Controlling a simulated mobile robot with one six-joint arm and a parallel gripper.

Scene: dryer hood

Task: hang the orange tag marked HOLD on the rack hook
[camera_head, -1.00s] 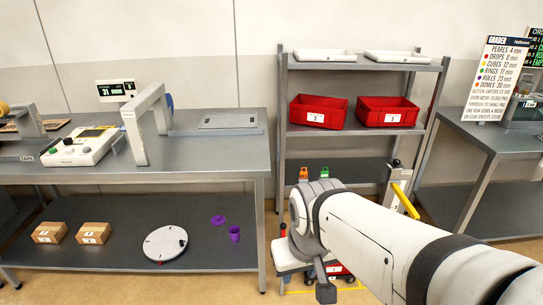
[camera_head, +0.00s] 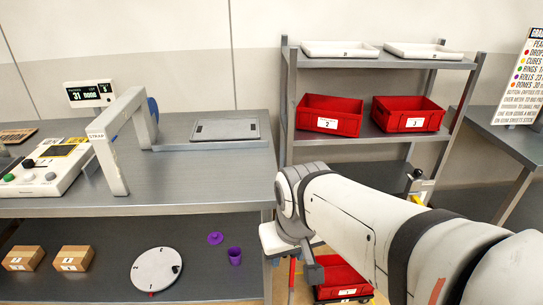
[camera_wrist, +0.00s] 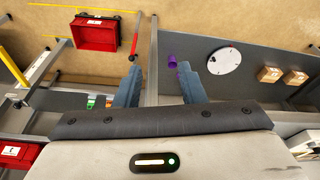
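In the wrist view, the orange tag (camera_wrist: 109,101) stands next to a green tag (camera_wrist: 91,101) on the rack's lower shelf. Both are small, partly cut off by my gripper body, and any lettering is too small to read. In the head view my arm hides them. My gripper (camera_wrist: 160,67) has its two blue-grey fingers apart, with nothing held between them. The tags lie outside the fingers, to the left in the wrist view. The grey rack (camera_head: 289,110) stands right of the workbench in the head view. I cannot make out the rack hook.
Red bins (camera_head: 330,114) and white trays (camera_head: 340,49) fill the rack's upper shelves. The workbench (camera_head: 200,180) is at left, with a grey arch (camera_head: 117,150) on top. A purple cup (camera_head: 235,256) and white disc (camera_head: 156,270) sit on its lower shelf. A red floor bin (camera_head: 342,278) is beyond my arm.

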